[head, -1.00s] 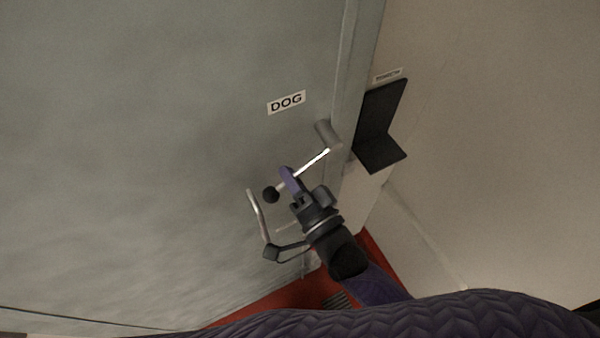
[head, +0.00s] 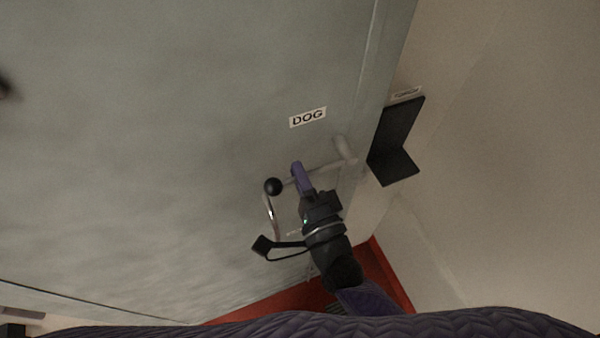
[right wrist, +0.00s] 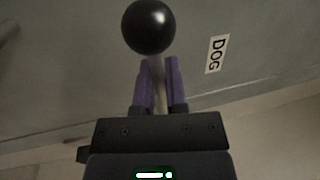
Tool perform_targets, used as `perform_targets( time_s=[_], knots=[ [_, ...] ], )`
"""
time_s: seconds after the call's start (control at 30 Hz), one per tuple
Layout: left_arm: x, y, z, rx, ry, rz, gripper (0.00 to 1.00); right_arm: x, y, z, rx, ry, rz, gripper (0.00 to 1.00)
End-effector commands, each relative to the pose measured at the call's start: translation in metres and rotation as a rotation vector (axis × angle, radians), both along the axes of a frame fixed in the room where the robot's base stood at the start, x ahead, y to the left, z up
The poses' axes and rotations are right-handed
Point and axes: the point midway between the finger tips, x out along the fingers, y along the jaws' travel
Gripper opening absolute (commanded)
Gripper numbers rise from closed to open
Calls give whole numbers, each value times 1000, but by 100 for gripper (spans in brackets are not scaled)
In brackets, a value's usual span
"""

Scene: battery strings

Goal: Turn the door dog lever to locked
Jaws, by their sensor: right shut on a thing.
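The door dog lever (head: 325,168) is a thin metal rod on a grey hub near the door's right edge. It runs left and slightly down to a black ball knob (head: 273,187). My right gripper (head: 299,176) has its purple fingers shut on the rod between knob and hub. In the right wrist view the rod (right wrist: 156,75) passes between the two fingers, and the black knob (right wrist: 149,27) sits beyond their tips. The hub is hidden in that view. A white "DOG" label (head: 307,117) is on the door above the lever. My left gripper is not in view.
The grey-green door (head: 150,150) fills the left. A curved metal door handle (head: 270,212) stands just below the knob, close to my right gripper. A black angled bracket (head: 395,145) with a small label is on the wall to the right. Red floor shows below.

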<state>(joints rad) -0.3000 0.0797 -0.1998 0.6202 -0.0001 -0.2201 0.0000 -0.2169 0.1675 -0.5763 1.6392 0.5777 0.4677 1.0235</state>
Motion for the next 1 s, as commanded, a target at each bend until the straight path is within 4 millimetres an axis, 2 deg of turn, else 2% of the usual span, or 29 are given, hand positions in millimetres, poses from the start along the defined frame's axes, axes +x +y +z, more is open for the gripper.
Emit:
perform_targets(
  time_s=[0.37, 0.4, 0.53, 0.83, 1.0],
  knots=[
    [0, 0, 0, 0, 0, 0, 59, 1, 0, 3, 11, -5, -2, 0],
    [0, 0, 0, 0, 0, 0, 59, 1, 0, 3, 11, -5, -2, 20],
    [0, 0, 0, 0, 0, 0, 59, 1, 0, 3, 10, -4, -3, 48],
    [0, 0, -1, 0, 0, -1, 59, -2, -1, 1, 7, -1, -1, 48],
    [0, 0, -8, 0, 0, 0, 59, -28, -10, -7, 6, 2, 0, 48]
  ],
)
